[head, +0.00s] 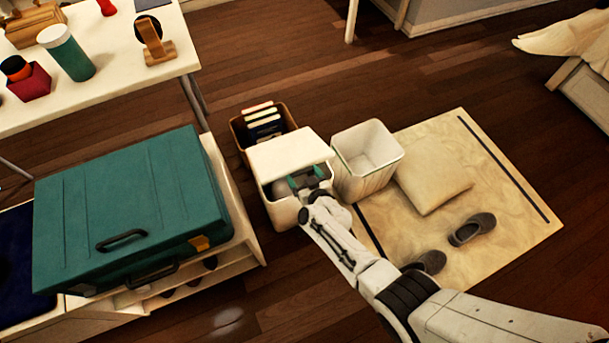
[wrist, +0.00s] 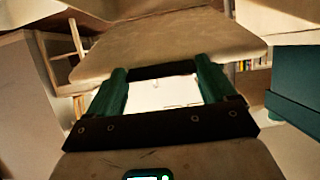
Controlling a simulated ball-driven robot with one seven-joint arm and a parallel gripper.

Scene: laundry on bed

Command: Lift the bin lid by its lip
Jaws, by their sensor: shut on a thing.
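The bin is a white box (head: 283,214) on the wooden floor, with a flat white lid (head: 285,148) on top. The lid is tilted up at its front edge, and a dark gap shows between it and the bin. My gripper (head: 306,177) is at this front edge, with its green fingers shut on the lid's lip. In the wrist view, the lid (wrist: 165,42) spans the upper middle, and the fingers of my gripper (wrist: 162,78) reach its near edge. The exact contact is partly hidden, and the bin's inside is mostly hidden.
An open white bin (head: 372,180) stands close on the right, and a brown box of books (head: 238,135) stands behind. A teal case (head: 130,205) lies on a low shelf at left. A cushion (head: 432,178) and grey slippers (head: 471,229) lie on a mat (head: 500,195).

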